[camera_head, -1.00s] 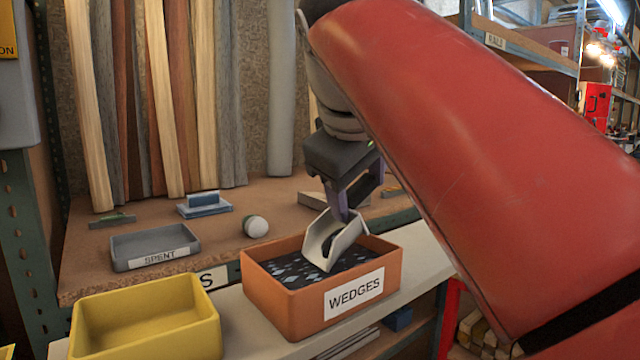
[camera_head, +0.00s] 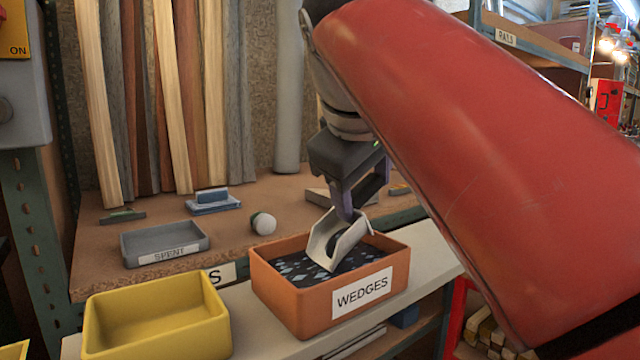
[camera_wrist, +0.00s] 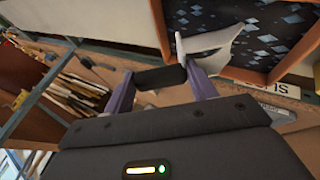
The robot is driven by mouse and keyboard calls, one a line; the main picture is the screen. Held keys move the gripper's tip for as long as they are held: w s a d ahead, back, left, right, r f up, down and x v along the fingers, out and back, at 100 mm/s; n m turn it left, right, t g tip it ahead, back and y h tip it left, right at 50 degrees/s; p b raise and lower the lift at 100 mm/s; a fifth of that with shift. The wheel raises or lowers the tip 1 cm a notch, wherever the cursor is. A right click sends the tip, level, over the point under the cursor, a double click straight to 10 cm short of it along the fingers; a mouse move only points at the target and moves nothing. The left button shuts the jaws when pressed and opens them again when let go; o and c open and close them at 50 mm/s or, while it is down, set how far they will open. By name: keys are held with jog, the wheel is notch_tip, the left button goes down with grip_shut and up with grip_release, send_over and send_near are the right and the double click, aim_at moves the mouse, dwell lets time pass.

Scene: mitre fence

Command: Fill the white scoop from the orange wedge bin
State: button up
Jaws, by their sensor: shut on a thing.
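The orange wedge bin (camera_head: 287,296), labelled WEDGES, stands on a pale ledge and holds many dark and light blue-grey wedges (camera_head: 295,264). My gripper (camera_head: 350,214) is above the bin, shut on the scoop's dark handle (camera_wrist: 160,78). The white scoop (camera_head: 325,240) is tilted, its mouth pointing down toward the wedges at the bin's middle. I cannot tell for certain whether its lip touches them. In the wrist view the scoop (camera_wrist: 210,42) reaches over the bin's wedges. The inside of the scoop shows no wedges that I can make out.
A yellow bin (camera_head: 155,335) stands left of the orange bin and looks empty. On the bench behind are a grey SPENT tray (camera_head: 165,243), a blue block-like tool (camera_head: 212,203) and a white-and-green round object (camera_head: 263,223). Tall boards lean at the back.

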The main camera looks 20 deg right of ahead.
jog(key=shift+s+a+f+p, duration=0.1)
jog(key=shift+s+a+p, duration=0.1)
jog(key=shift+a+p, duration=0.4)
dwell(1.9)
jog(key=shift+a, duration=0.1)
dwell(0.3)
jog(key=shift+w+d+r, duration=0.1)
jog(key=shift+w+d, duration=0.1)
jog(key=shift+d, duration=0.45)
jog(key=shift+w+d+r, duration=0.1)
jog(key=shift+w+d, duration=0.15)
jog(key=shift+d, duration=0.45)
jog(key=shift+w+d+r, duration=0.1)
jog(key=shift+w+d, duration=0.1)
jog(key=shift+d, duration=0.45)
jog(key=shift+f+b, duration=0.3)
jog(key=shift+s+a, duration=0.2)
jog(key=shift+a, duration=0.3)
jog(key=shift+s+a, duration=0.15)
jog(key=shift+a, duration=0.35)
dwell(1.8)
